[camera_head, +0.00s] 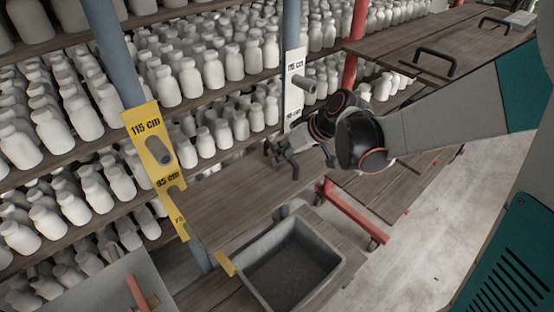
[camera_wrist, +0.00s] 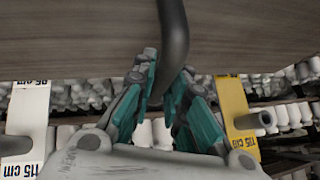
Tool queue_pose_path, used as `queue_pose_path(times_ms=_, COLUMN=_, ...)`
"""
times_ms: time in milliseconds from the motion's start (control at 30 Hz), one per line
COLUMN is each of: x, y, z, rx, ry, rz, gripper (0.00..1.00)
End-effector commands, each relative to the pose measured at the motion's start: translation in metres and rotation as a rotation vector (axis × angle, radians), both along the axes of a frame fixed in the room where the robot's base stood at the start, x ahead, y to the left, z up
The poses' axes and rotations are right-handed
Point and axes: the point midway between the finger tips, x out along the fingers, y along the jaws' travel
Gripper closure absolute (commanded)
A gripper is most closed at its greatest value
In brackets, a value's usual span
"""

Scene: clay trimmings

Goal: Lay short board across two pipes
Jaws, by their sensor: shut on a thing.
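The short board (camera_head: 235,205) is a brown wooden plank with a dark bar handle (camera_head: 292,163), held roughly level between a yellow plate (camera_head: 152,140) and a white plate (camera_head: 294,80). My gripper (camera_head: 280,152) is shut on the handle; the wrist view shows its teal fingers (camera_wrist: 165,100) around the dark handle (camera_wrist: 173,45) beneath the board (camera_wrist: 75,40). A grey pipe stub (camera_head: 158,150) sticks out of the yellow plate at the 115 cm mark, and another pipe stub (camera_head: 304,83) out of the white plate. The board appears lower than both stubs. Its far-edge contact is unclear.
Shelves of white bottles (camera_head: 205,65) stand behind the posts. A grey tub (camera_head: 340,262) sits below the board's near side. Other boards with handles (camera_head: 436,62) lie at upper right, near a red post (camera_head: 355,45). Open floor (camera_head: 400,250) shows at lower right.

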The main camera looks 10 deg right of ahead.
Motion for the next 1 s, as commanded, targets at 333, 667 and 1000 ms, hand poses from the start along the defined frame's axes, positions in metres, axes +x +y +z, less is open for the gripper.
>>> queue_pose_path(times_ms=333, x=0.001, y=0.0, z=-0.041, rx=0.001, ry=-0.001, rz=0.0, gripper=1.0)
queue_pose_path(times_ms=667, x=0.001, y=0.0, z=-0.076, rx=0.001, ry=-0.001, rz=0.0, gripper=1.0)
queue_pose_path(times_ms=1000, x=0.0, y=0.0, z=-0.08, rx=0.001, ry=-0.001, rz=0.0, gripper=1.0)
